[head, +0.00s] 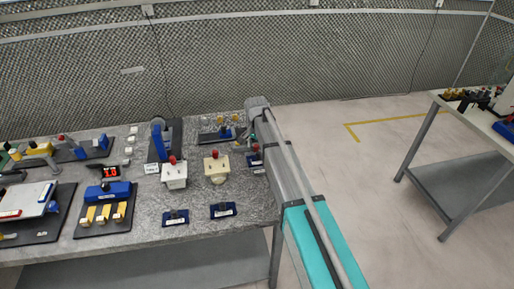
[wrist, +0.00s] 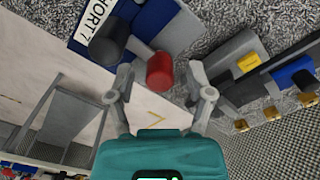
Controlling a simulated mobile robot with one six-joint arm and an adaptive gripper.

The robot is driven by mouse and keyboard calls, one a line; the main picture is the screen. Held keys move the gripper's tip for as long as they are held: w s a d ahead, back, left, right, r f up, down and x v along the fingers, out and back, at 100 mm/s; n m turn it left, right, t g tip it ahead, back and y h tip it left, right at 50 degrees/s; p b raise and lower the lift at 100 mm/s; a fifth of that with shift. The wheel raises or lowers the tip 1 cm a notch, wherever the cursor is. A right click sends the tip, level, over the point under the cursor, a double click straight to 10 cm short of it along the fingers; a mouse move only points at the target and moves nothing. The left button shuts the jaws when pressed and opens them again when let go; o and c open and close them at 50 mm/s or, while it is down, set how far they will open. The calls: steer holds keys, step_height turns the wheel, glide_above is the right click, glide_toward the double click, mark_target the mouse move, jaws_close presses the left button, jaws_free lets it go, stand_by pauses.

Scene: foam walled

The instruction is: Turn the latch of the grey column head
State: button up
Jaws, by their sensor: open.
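In the wrist view a red cylindrical knob (wrist: 160,72) sits at the end of a short grey arm, beside a black round knob (wrist: 108,42). Both are on a blue and grey fixture (wrist: 150,22) with a white label, partly cut off. I cannot tell for certain whether this is the grey column head and its latch. My gripper (wrist: 160,80) is open, its fingers on either side of the red knob with visible gaps.
The speckled table (head: 150,220) holds white and cream boxes with red knobs (head: 174,175), a blue upright fixture (head: 158,140) and a tray of yellow blocks (head: 104,215). Free floor lies right, before another table (head: 430,130). A grey block with a yellow part (wrist: 245,64) stands near my right finger.

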jaws_close()
steer(key=shift+n, duration=0.4)
steer(key=n, duration=0.7)
steer(key=shift+n, duration=0.4)
steer(key=n, duration=0.4)
steer(key=shift+n, duration=0.3)
steer(key=n, duration=0.4)
steer(key=shift+n, duration=0.4)
